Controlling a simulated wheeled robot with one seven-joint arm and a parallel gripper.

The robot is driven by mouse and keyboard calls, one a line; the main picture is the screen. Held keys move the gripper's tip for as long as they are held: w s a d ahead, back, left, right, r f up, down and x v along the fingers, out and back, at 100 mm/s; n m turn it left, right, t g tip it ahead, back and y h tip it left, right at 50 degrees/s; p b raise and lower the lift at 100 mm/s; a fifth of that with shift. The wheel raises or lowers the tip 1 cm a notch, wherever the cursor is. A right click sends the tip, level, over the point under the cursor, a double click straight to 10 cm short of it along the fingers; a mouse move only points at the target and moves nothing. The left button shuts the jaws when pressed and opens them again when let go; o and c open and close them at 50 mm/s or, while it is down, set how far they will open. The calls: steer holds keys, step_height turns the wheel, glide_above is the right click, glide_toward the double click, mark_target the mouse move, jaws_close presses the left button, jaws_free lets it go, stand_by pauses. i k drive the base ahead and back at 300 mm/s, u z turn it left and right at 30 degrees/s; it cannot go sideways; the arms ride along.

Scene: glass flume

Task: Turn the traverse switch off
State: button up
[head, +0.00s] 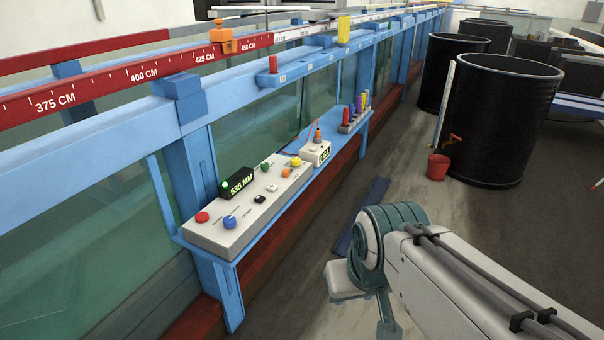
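A light grey control box (250,210) sits on a blue shelf on the side of the flume. It carries a red button (202,217), a blue knob (229,221), a black switch (260,198), a white switch (272,187), a green button (265,167) and a display (238,184) reading 535 MM. The labels are too small to read, so I cannot tell which control is the traverse switch or how it is set. My arm reaches in from the lower right, apart from the box; my gripper's fingers do not show.
A small meter box (315,152) with an orange-topped probe and a rack of coloured pens (354,114) stand farther along the shelf (224,262). Floor between shelf and barrels is mostly open.

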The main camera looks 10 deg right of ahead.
mark_target(294, 161)
steer(key=z, duration=0.75)
steer(key=i, duration=1.4)
steer(key=u, duration=0.75)
steer(key=i, duration=0.65)
steer(key=u, duration=0.55)
